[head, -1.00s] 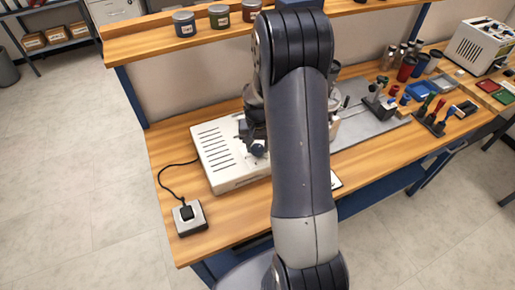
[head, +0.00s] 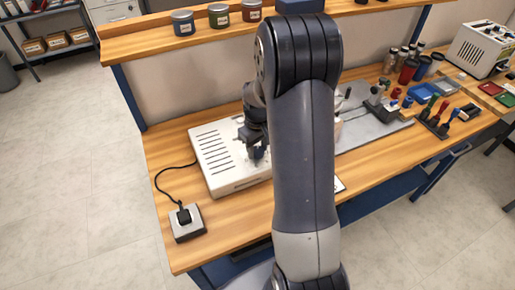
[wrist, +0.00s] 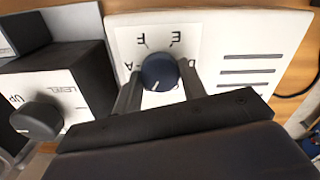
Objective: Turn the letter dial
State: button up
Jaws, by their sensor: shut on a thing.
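The letter dial (wrist: 158,71) is a round dark blue knob with a white pointer mark on a white letter plate (wrist: 193,30). In the wrist view the letters A, F, E and D show upside down around it; the near side is hidden by my gripper. The pointer mark points towards the bottom of the wrist view, slightly left. My gripper (wrist: 160,88) is shut on the dial, one finger on each side. In the head view my gripper (head: 257,152) is down at the white machine (head: 222,165), and the dial is mostly hidden there.
A black box (wrist: 62,90) marked LEVEL and UP, with a grey knob (wrist: 38,118), stands close left of my gripper in the wrist view. A corded grey box (head: 188,222) sits at the bench's front left. Tins (head: 183,22) stand on the shelf above.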

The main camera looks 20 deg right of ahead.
dwell(0.5)
jog(key=o, duration=1)
jog(key=shift+c, duration=0.2)
notch_tip(320, 180, up, 11)
jog(key=shift+b, duration=0.4)
notch_tip(320, 180, up, 7)
jog(key=p, duration=0.6)
send_over(257, 150)
jog(key=shift+d, duration=0.1)
jog(key=shift+f, duration=0.1)
